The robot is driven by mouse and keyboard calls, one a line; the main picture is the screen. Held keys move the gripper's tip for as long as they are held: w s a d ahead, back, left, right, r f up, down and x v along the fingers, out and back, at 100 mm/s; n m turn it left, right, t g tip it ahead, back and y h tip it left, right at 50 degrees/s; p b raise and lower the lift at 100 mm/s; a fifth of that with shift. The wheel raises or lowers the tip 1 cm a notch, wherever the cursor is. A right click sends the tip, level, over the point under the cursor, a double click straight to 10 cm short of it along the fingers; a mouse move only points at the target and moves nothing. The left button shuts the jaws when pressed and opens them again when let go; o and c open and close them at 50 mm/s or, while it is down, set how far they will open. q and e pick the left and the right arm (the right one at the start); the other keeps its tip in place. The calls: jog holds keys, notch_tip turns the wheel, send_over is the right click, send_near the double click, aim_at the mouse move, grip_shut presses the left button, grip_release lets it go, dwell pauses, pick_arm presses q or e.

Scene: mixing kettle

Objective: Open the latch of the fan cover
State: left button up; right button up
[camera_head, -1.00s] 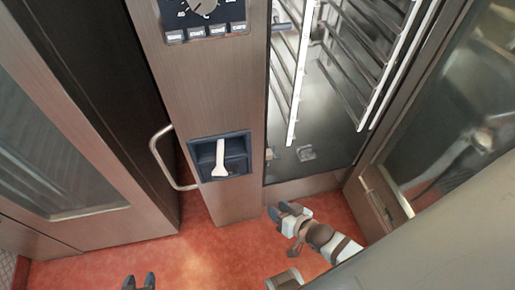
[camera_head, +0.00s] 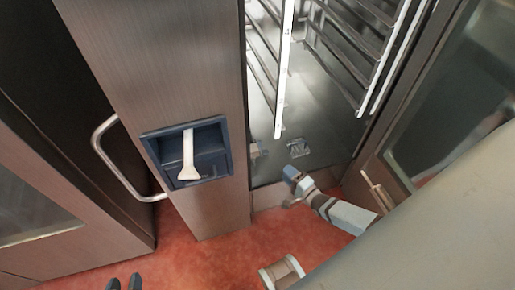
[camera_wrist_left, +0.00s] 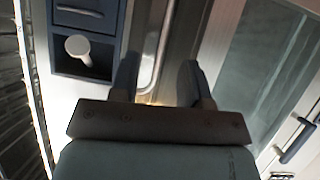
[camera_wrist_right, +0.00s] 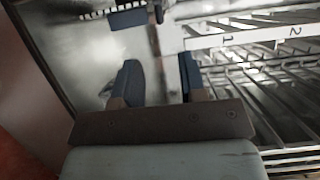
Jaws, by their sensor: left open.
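The fan cover's latch cannot be made out for certain. In the right wrist view, a dark blue piece (camera_wrist_right: 128,19) beside a narrow dark upright bar sits ahead of the fingers and may be the latch. It is apart from them, against a shiny metal panel (camera_wrist_right: 75,45) inside the oven. My right gripper (camera_head: 291,173) is low at the open oven's front. In its wrist view the two fingers (camera_wrist_right: 158,78) stand apart with nothing between them. My left gripper (camera_head: 124,282) is open and empty at the bottom of the head view; its fingers (camera_wrist_left: 158,78) show spread.
Metal racks (camera_head: 345,45) stand inside the oven. The open glass door (camera_head: 455,95) is on the right. A blue recess with a white handle (camera_head: 188,160) is in the front panel. A curved metal handle (camera_head: 108,155) sticks out on the left. Red floor (camera_head: 225,262) is clear in front.

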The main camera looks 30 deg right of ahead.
jog(key=w+a+b, duration=0.1)
jog(key=w+b, duration=0.2)
jog(key=w, duration=0.8)
jog(key=shift+a+b, duration=0.35)
